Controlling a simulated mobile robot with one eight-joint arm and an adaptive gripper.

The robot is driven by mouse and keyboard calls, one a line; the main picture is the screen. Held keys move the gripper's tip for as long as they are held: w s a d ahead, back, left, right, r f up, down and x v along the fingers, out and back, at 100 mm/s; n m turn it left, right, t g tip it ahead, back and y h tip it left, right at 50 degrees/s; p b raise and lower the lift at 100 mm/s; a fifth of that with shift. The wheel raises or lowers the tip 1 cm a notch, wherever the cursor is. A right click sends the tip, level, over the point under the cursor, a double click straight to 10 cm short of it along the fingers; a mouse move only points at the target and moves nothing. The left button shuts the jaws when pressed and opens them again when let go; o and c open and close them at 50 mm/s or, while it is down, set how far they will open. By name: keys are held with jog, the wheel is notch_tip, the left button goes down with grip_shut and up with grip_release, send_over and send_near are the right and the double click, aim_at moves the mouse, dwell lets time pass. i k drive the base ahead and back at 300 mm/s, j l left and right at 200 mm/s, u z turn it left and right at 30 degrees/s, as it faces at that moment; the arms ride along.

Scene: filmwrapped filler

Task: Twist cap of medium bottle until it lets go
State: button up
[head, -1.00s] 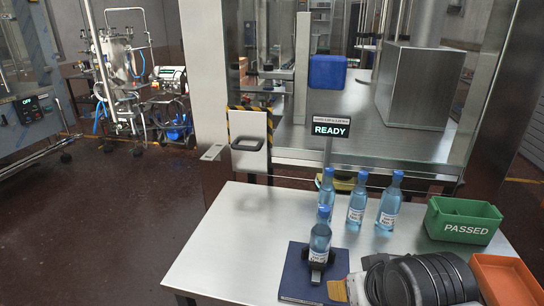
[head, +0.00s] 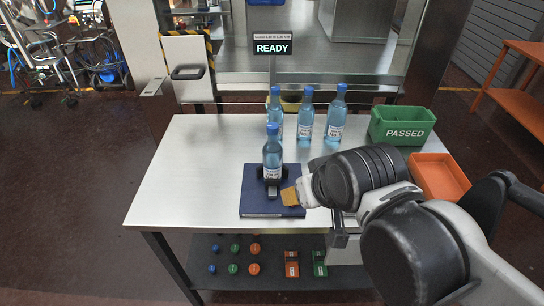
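A blue bottle with a blue cap (head: 272,129) stands upright in a dark holder (head: 272,187) on a dark blue base plate (head: 258,204). Three similar capped bottles stand behind it: one partly hidden (head: 276,103), one in the middle (head: 306,115) and one at the right (head: 336,115). Their labels are too small to read, so I cannot tell which is the medium one. My gripper (head: 297,194) is low at the right of the held bottle, apart from its cap, with a tan piece at its tip. Its fingers are not clear.
A green PASSED bin (head: 403,121) and an orange tray (head: 438,172) are at the table's right. A READY sign (head: 272,48) stands behind. The steel table's left side (head: 190,170) is clear. A lower shelf (head: 280,278) holds several coloured pieces.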

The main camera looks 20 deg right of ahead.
aim_at(273, 128)
jog(key=k+j+u, duration=0.1)
jog(key=k+u, duration=0.15)
jog(key=k, duration=0.3)
jog(key=k+j+u, duration=0.15)
jog(key=k+u, duration=0.15)
jog(key=k, duration=0.25)
